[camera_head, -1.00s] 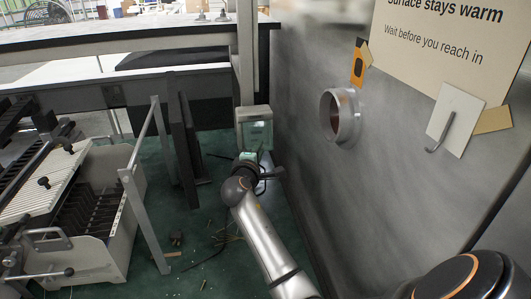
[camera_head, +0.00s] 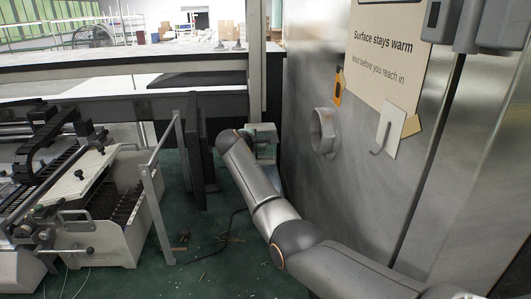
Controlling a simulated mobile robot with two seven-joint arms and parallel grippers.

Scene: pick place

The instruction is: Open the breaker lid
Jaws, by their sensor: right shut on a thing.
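The breaker box (camera_head: 265,130) is a small pale grey-green box low at the back, beside the post and the left edge of the metal wall. My right arm reaches to it from the lower right, and its wrist covers the box's left and lower part. My right gripper (camera_head: 250,138) is at the box front, mostly hidden behind the wrist, and shut on the breaker lid. The lid's edge and how far it stands open are hidden. My left gripper is not in view.
A metal wall with a round port (camera_head: 322,132), a hook plate (camera_head: 388,130) and a warning sign (camera_head: 385,50) bounds the right. A white machine (camera_head: 110,235) stands left. Loose cables and debris lie on the green floor (camera_head: 200,275) between them.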

